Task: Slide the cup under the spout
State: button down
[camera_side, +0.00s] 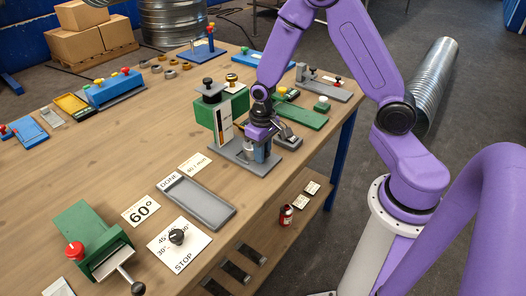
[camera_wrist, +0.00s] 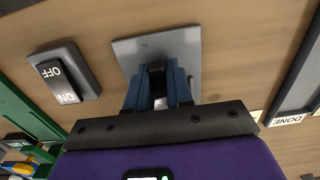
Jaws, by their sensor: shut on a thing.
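A green machine (camera_side: 222,112) with a black knob on top and a white scale on its front stands on a grey base plate (camera_side: 268,166). My gripper (camera_side: 258,150) is low over this plate, in front of the machine. Its blue fingers are shut on a small grey cup (camera_side: 249,154), mostly hidden by them. The wrist view shows my gripper (camera_wrist: 159,92) over the grey plate (camera_wrist: 190,45), with only a bit of the cup between the fingers. The spout cannot be made out, and I cannot tell whether the cup touches the plate.
An ON/OFF switch (camera_wrist: 64,75) is beside the plate; it also shows behind my gripper in the side view (camera_side: 288,136). A grey tray (camera_side: 200,202) marked DONE lies in front. A dial card (camera_side: 178,246) and a green device with a red knob (camera_side: 88,236) are nearer.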

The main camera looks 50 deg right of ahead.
jog(key=shift+w+f, duration=0.1)
jog(key=shift+w, duration=0.2)
dwell(0.4)
jog(key=shift+c, duration=1.8)
grip_release()
jog(key=shift+r, duration=3.5)
jog(key=s+a+r+n, duration=0.2)
jog(key=s+r+n, duration=0.1)
jog(key=s, duration=0.5)
jog(key=s+a+r+n, duration=0.2)
jog(key=s+r+n, duration=0.1)
jog(key=s+n, duration=0.2)
jog(key=s+a+r+n, duration=0.2)
jog(key=s+r+n, duration=0.1)
jog(key=s, duration=0.7)
jog(key=shift+s+a+r+n, duration=0.15)
jog(key=shift+s+r+n, duration=0.2)
jog(key=shift+n, duration=0.45)
